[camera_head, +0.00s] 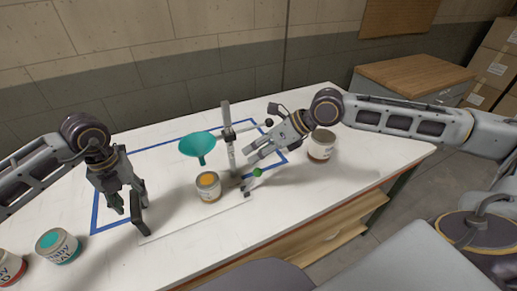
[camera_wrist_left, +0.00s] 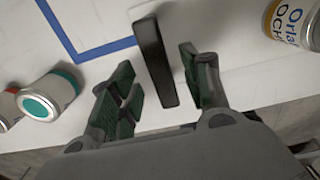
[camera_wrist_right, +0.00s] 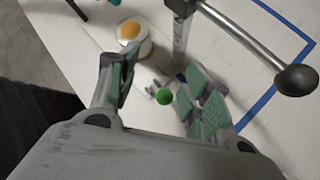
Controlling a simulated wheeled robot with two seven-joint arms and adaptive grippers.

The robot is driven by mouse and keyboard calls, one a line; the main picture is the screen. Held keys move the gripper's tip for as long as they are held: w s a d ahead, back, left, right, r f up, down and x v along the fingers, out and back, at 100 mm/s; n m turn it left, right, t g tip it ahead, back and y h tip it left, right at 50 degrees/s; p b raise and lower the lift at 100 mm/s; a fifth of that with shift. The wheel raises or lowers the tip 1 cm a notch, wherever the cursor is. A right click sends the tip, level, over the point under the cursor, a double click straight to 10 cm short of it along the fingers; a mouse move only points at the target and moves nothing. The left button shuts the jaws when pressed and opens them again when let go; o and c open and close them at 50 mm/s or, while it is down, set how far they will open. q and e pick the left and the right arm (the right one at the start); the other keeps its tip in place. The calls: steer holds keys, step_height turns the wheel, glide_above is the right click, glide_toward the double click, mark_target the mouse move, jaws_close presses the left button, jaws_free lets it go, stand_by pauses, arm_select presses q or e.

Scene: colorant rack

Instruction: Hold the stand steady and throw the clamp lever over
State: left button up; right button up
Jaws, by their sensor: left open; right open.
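The stand's grey upright post (camera_head: 228,140) rises from a thin white base plate (camera_head: 190,226) and carries a teal funnel (camera_head: 197,145). A dark upright bar (camera_wrist_left: 153,60) is at the plate's left end. My left gripper (camera_head: 128,204) is open, with this bar between its spread fingers; contact cannot be told.
An ochre-topped can (camera_head: 208,187) stands by the post. A black ball-ended rod (camera_wrist_right: 297,79) sticks out near my right gripper. Another can (camera_head: 321,146) is at right; teal (camera_head: 58,246) and red (camera_head: 10,268) cans are at left. Blue tape (camera_head: 97,208) outlines the work area.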

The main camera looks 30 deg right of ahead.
arm_select(q)
step_height(320, 180, up, 8)
stand_by(0.5)
steer(key=shift+r, duration=0.15)
stand_by(0.3)
step_height(320, 180, up, 9)
steer(key=p, duration=0.9)
arm_select(e)
step_height(320, 180, up, 9)
arm_select(q)
steer(key=shift+r+p, duration=0.5)
arm_select(e)
steer(key=shift+r, duration=0.55)
